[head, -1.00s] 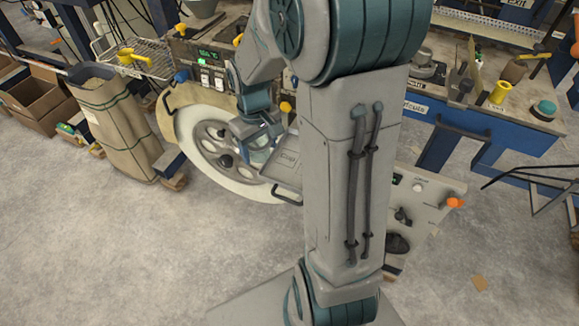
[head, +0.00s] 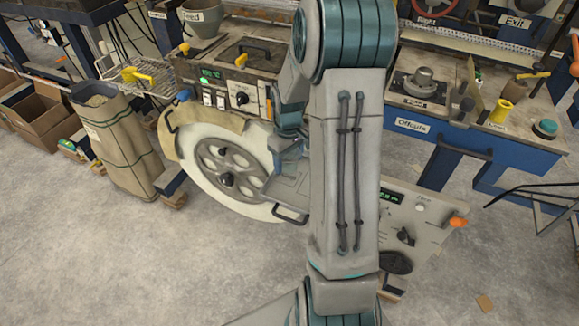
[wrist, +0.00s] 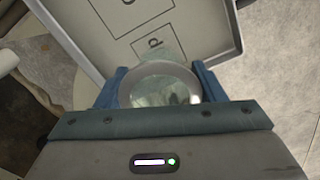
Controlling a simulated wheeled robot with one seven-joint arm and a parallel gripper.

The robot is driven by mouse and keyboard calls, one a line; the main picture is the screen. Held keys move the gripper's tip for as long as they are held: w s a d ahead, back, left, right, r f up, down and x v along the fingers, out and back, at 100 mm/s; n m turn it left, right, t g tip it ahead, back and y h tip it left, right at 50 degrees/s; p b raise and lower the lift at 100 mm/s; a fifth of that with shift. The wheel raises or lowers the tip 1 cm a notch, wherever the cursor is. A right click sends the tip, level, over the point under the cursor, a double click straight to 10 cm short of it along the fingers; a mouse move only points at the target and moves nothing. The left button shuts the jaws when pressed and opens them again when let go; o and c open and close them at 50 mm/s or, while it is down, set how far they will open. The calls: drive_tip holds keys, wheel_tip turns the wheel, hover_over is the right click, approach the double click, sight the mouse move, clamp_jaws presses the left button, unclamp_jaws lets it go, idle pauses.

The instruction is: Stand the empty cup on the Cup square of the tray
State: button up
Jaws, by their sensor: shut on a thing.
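My gripper (wrist: 160,88) is shut on a clear, pale cup (wrist: 160,70), with one blue finger on each side of its round rim in the wrist view. The cup looks see-through, with nothing plain inside. The grey tray (wrist: 95,65) lies beyond it, with outlined squares. The cup overlaps the lower part of one square (wrist: 130,52), whose label is partly covered and shows a "p". I cannot tell whether the cup touches the tray. In the head view the tray (head: 287,190) is partly behind my arm, and the gripper and cup are mostly hidden.
A white wheel (head: 195,150) stands beside the tray, under a machine with a control panel (head: 228,97). A blue-framed bench (head: 460,130) with an Offcuts label is on the right. A sack (head: 115,140) stands at left. The floor in front is clear.

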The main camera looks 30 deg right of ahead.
sight(289, 169)
drive_tip(key=shift+f, duration=2)
drive_tip(key=shift+f, duration=0.1)
drive_tip(key=shift+f, duration=0.15)
drive_tip(key=o, duration=0.7)
